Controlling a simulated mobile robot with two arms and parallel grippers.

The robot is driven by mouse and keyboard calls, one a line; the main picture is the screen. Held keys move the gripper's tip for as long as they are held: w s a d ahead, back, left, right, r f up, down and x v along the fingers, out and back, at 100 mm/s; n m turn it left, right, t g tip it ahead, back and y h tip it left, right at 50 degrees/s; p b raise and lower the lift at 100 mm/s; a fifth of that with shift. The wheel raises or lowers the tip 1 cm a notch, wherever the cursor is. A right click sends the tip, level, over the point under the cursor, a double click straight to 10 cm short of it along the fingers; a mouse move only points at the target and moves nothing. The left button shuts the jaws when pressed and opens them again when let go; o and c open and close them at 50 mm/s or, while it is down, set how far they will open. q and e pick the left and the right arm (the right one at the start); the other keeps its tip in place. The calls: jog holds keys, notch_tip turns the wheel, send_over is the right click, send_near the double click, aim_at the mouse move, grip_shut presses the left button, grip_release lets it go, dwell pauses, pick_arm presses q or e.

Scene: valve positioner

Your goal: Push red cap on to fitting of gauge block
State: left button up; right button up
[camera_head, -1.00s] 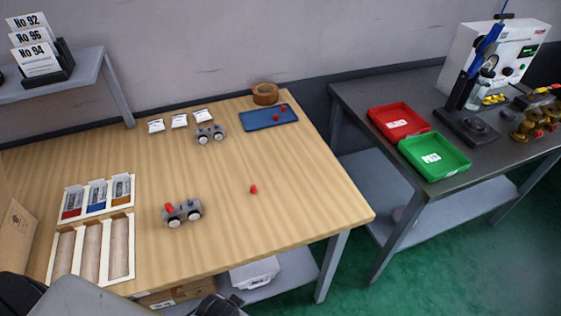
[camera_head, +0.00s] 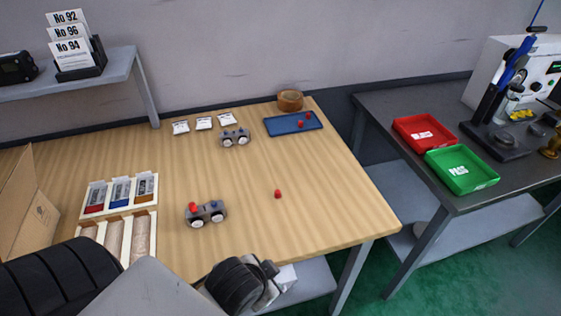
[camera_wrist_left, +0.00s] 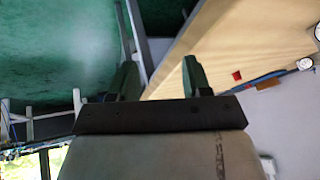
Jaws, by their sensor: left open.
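A gauge block (camera_head: 212,211), grey with white round dials, stands on the wooden table with red on its left end. A second gauge block (camera_head: 235,137) stands farther back. A loose red cap (camera_head: 278,194) lies on bare wood right of the nearer block. Two more red caps (camera_head: 304,120) are in the blue tray (camera_head: 284,129). My left gripper (camera_wrist_left: 160,76) is open and empty in the left wrist view, apart from everything. A small red piece (camera_wrist_left: 237,75) shows beyond its fingers; I cannot tell which cap. My right gripper is not in view.
Partitioned trays (camera_head: 104,209) and a cardboard box (camera_head: 22,205) are at left. A red bin (camera_head: 424,133) and green bin (camera_head: 462,170) stand on the right bench. The table's middle is mostly clear.

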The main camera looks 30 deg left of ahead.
pick_arm(q)
jog(key=w+r+m+t, duration=0.2)
jog(key=w, duration=0.1)
jog(key=w+r+m+t, duration=0.2)
jog(key=w, duration=0.2)
jog(key=w+d+r+m+t, duration=0.1)
jog(key=w+r+t, duration=0.1)
jog(key=w, duration=0.1)
jog(key=shift+w+m, duration=0.35)
jog(key=shift+m, duration=0.05)
jog(key=w+d+r+m+t+h, duration=0.35)
jog(key=d+r+m+h, duration=0.2)
jog(key=m, duration=0.35)
jog(key=w+d+r+m+t+h, duration=0.3)
jog(key=w+d+r+m+h, duration=0.15)
jog(key=r+m, duration=0.4)
jog(key=n+g+y, duration=1)
jog(key=n+g, duration=0.9)
jog(key=n, duration=1.3)
send_near(278, 191)
jog(key=shift+t, duration=0.25)
jog(key=f, duration=0.3)
jog(key=f+p, duration=0.1)
jog(key=f, duration=0.5)
jog(key=shift+s+a+f, duration=0.15)
jog(key=shift+a+f, duration=0.05)
jog(key=shift+a, duration=0.05)
